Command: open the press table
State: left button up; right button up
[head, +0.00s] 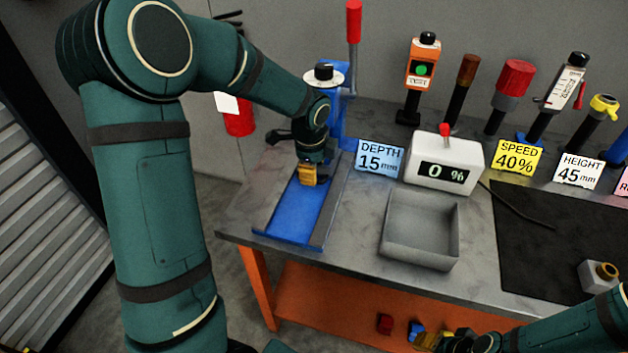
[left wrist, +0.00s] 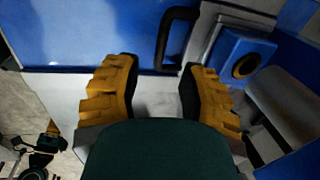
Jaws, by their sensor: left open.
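The press table (head: 288,222) is a flat blue plate between grey rails at the left end of the bench. Its blue surface also fills the upper left of the left wrist view (left wrist: 90,35). A black handle (left wrist: 172,42) stands at its edge there, just beyond my fingertips and roughly between them. My left gripper (head: 308,178) is over the back part of the plate, below the blue press column. Its yellow fingers are apart and empty in the left wrist view (left wrist: 160,68). My right gripper (head: 430,340) is low at the bottom edge, its fingers unclear.
The press has a red-knobbed lever (head: 353,22). A grey tray (head: 420,258) and a white display box reading 0 % (head: 445,155) stand to the right of the plate. Signs and several upright tools line the back. A black mat (head: 545,240) covers the bench's right part.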

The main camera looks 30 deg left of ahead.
pick_arm(q)
jog(key=shift+w+a+f+b, duration=0.1)
jog(key=shift+w+f+b, duration=0.1)
jog(key=shift+f, duration=0.8)
jog(key=shift+w+f+b, duration=0.15)
jog(key=shift+f, duration=0.85)
jog(key=shift+o, duration=0.2)
grip_shut()
jog(key=shift+s, duration=0.1)
